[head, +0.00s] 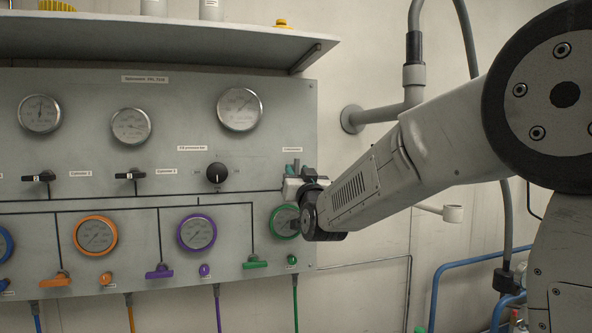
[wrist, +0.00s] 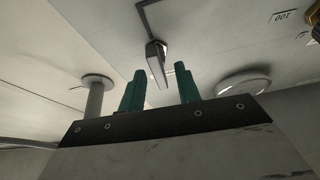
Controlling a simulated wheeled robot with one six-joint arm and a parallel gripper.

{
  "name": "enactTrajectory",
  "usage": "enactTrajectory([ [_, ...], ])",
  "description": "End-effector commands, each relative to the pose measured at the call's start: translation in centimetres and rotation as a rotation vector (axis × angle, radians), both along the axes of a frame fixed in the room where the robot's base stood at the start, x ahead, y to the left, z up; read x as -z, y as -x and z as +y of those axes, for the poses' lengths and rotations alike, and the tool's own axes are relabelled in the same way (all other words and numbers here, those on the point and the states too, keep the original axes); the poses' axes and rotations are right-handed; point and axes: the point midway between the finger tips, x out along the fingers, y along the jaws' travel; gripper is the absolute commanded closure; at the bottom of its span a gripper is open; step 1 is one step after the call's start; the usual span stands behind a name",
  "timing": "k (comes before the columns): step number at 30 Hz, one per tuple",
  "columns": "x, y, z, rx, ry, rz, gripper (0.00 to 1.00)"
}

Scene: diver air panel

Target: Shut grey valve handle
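The grey valve handle (wrist: 157,64) shows in the wrist view as a flat lever standing out from the panel. Its near end hangs in line with the gap between my fingertips. My gripper (wrist: 161,83) has two green fingers, held apart, with clear space on both sides of the lever; neither finger visibly touches it. In the head view my gripper (head: 292,168) is at the panel's right edge, below a small label. There the handle is largely hidden by my gripper and wrist, and I cannot tell its exact angle.
The grey panel (head: 170,100) carries several gauges, two black handles (head: 38,177) (head: 130,176) and a black knob (head: 217,173). A green-rimmed gauge (head: 284,221) sits just below my gripper. A shelf (head: 160,38) overhangs the panel. A wall pipe (head: 380,115) runs behind my arm.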

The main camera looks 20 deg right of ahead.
Motion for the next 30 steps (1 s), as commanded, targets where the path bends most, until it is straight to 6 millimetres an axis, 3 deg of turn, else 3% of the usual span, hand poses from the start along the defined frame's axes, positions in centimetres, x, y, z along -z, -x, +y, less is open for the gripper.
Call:
enactTrajectory([
  [6, -0.7, -1.8, -0.1, 0.001, 0.0, 0.0, 0.67],
  [14, -0.8, -2.0, -0.1, 0.001, 0.0, 0.0, 0.67],
  [18, -0.8, -2.0, -0.1, 0.001, 0.0, 0.0, 1.0],
  [30, -0.8, -2.0, -0.1, 0.0, -0.037, 0.001, 1.0],
])
